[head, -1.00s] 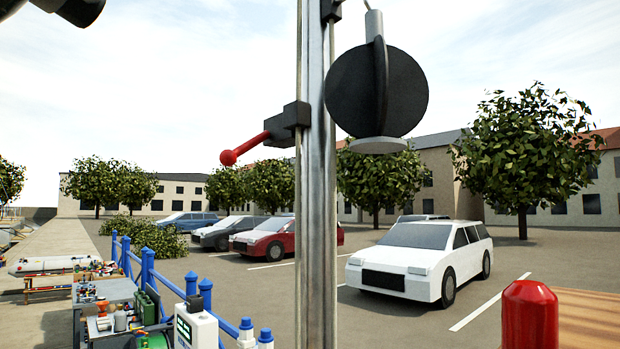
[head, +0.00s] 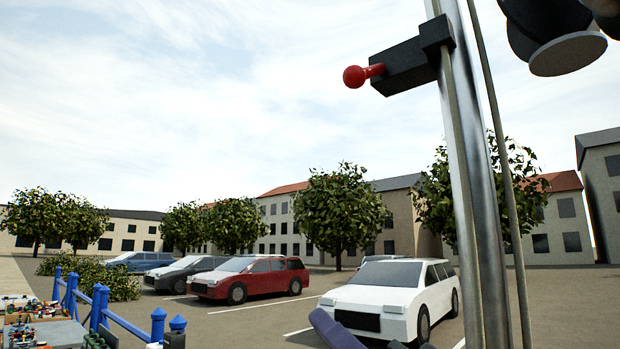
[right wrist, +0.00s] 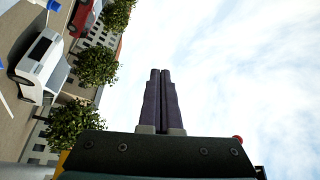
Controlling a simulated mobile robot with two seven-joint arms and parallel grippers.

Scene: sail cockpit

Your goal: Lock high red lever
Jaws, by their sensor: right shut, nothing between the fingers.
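A red ball-ended lever (head: 358,76) sticks out to the left from a black block (head: 412,66) on the metal mast (head: 470,160). It is high in the head view, with its knob pointing toward me and left. My right gripper (head: 332,330) shows only as a purple finger part at the bottom edge, well below the lever and apart from it. In the right wrist view its two purple fingers (right wrist: 160,75) are shut together with nothing between them, against sky. A small red knob (right wrist: 238,139) shows past the gripper body there; I cannot tell whether it is this lever.
A thin line (head: 495,130) runs beside the mast. A dark rounded object with a pale disc (head: 568,52) hangs at the upper right. Parked cars, trees and buildings lie far behind. The air left of the lever is clear.

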